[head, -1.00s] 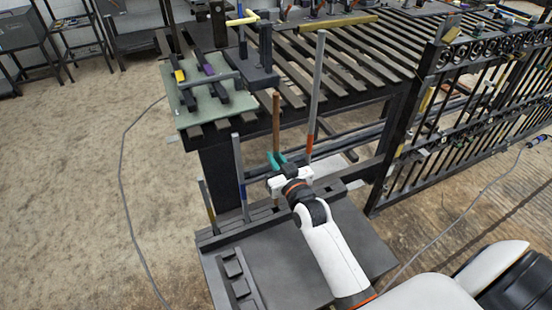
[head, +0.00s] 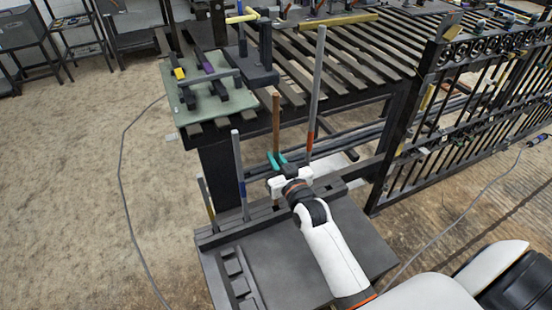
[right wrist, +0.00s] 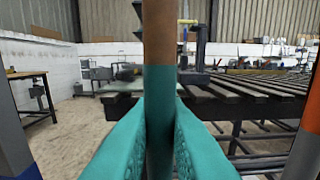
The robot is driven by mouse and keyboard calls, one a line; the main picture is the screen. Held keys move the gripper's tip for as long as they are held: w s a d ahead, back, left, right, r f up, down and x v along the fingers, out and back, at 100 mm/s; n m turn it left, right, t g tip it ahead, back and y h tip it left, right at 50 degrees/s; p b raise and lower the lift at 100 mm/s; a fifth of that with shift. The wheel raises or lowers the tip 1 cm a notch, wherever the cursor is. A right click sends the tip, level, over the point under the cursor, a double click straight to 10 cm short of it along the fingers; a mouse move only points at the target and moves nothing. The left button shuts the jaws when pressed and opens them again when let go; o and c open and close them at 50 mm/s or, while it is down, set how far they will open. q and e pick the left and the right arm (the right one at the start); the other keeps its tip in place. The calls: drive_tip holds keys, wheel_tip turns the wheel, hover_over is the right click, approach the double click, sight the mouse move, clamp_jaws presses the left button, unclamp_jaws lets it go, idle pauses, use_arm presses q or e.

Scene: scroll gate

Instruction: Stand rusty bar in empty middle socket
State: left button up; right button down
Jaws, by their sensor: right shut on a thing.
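The rusty bar (head: 276,118) stands upright in the head view, brown with a teal band seen in the right wrist view (right wrist: 160,35). My right gripper (head: 277,162) is shut on it, its teal fingers (right wrist: 160,125) pressed on either side of the bar. The bar's lower end runs down to the dark socket rack (head: 225,237) at the back of the bench, between the blue-banded bar (head: 238,170) and the tall grey bar with an orange band (head: 317,85). The gripper hides part of the rack, so I cannot tell whether the bar's foot is seated. My left gripper is not in view.
A short bar (head: 206,200) stands at the rack's left end. The dark bench top (head: 285,255) is mostly clear. A slatted table (head: 350,60) with a green board (head: 205,108) lies behind. A black iron gate (head: 460,110) stands at the right.

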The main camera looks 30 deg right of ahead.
wheel_tip(320, 180, down, 7)
drive_tip(key=b, duration=0.4)
drive_tip(key=shift+r, duration=0.2)
idle(4.0)
drive_tip(key=c, duration=1.3)
unclamp_jaws()
drive_tip(key=shift+c, duration=0.2)
drive_tip(key=s+b, duration=0.1)
drive_tip(key=s, duration=1.1)
drive_tip(key=shift+a, duration=0.35)
drive_tip(key=shift+f, duration=0.15)
